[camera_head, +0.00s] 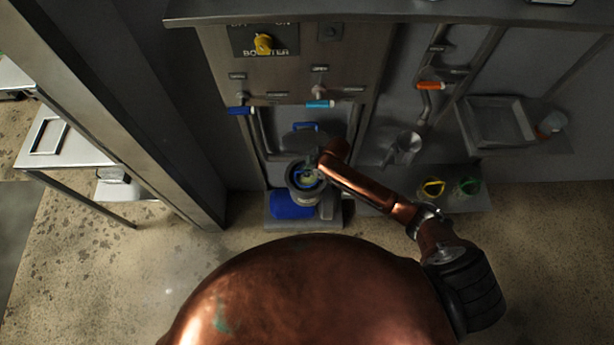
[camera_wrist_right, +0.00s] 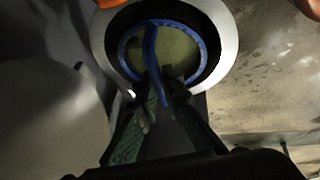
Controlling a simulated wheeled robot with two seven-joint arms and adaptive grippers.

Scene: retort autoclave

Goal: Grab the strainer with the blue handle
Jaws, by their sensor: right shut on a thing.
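The strainer with the blue handle (camera_wrist_right: 151,60) shows in the right wrist view as a blue ring with a blue bar across it. It sits inside a round, light-rimmed housing with a dark inner wall. My right gripper (camera_wrist_right: 166,85) is shut on the blue handle, with one finger at each side of it. In the head view the strainer (camera_head: 306,177) is a small blue ring in the round opening, partly hidden by my right gripper (camera_head: 316,168). My left gripper is not in view.
A blue object (camera_head: 292,204) lies at the housing's base. Blue and orange valve handles (camera_head: 430,86) are on pipes above. Yellow (camera_head: 432,188) and green (camera_head: 468,186) ringed items sit on the low ledge at right. A metal post (camera_head: 150,130) stands at left.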

